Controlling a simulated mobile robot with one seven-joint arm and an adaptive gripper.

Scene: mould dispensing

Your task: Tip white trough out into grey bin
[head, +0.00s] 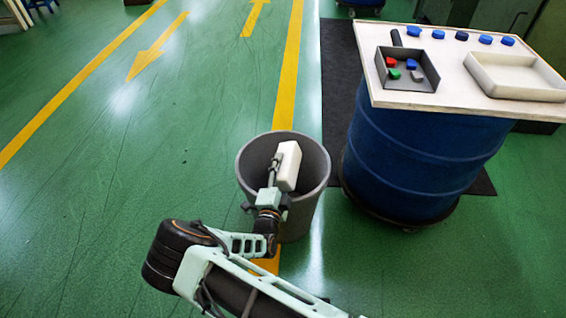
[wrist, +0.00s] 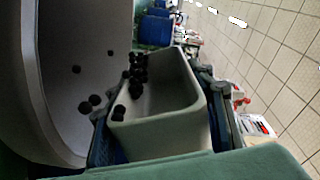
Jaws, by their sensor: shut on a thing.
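The white trough (head: 288,166) is in my gripper (head: 275,170), over the mouth of the grey bin (head: 321,172) in the head view. It is turned steeply onto its side. In the wrist view the trough (wrist: 165,135) sits between the two fingers of my gripper (wrist: 160,118), which are shut on it. Several small black balls (wrist: 138,72) cluster at its left, bin-side end. A few more black balls (wrist: 95,100) are apart from it, against the bin's pale inside (wrist: 60,50); I cannot tell whether they are falling or resting. The bin's bottom is hidden.
A blue drum (head: 415,150) with a white board top (head: 440,95) stands right of the bin. On it are a dark tray (head: 425,85) of coloured blocks, a white shallow tray (head: 515,92) and several blue pieces (head: 485,39). The green floor (head: 120,150) at left is clear.

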